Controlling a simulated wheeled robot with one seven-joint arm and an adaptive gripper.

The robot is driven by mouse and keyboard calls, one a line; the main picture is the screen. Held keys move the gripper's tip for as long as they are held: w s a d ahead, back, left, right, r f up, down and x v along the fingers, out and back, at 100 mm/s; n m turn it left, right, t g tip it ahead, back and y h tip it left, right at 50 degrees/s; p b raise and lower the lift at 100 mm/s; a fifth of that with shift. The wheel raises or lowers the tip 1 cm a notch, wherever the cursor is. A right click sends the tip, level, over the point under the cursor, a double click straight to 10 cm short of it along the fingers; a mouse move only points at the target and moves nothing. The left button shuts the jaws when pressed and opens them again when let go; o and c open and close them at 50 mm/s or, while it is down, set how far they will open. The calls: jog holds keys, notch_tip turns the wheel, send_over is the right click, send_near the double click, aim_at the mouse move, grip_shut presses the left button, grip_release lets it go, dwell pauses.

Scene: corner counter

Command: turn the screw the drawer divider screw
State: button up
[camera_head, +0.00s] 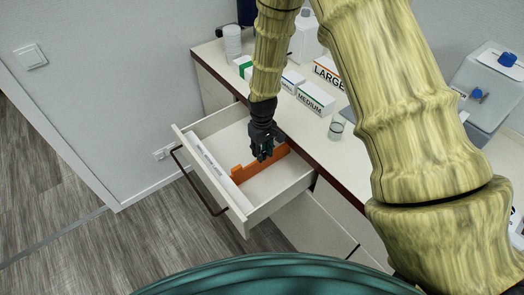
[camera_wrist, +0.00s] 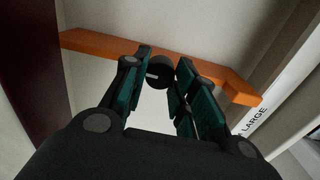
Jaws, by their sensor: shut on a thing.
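The orange drawer divider (camera_head: 240,174) stands across the open white drawer (camera_head: 243,215). It also shows in the wrist view (camera_wrist: 90,43) as an orange bar running across the picture. The divider's screw (camera_wrist: 159,73) has a round black head with a light mark on it. My gripper (camera_head: 263,154) points down into the drawer at the divider. In the wrist view my gripper (camera_wrist: 165,66) is shut on the screw head, with its dark green finger pads on either side. In the head view the gripper hides the screw.
The counter beside the drawer holds white boxes labelled LARGE (camera_head: 328,74) and MEDIUM (camera_head: 315,98), and a small glass (camera_head: 336,128). The drawer's dark handle (camera_head: 197,182) sticks out at the left. The drawer floor around the divider is mostly clear.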

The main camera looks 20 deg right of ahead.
jog(key=shift+n, duration=0.3)
jog(key=o, duration=1)
jog(key=shift+o, duration=0.2)
notch_tip(320, 180, up, 12)
dwell(0.6)
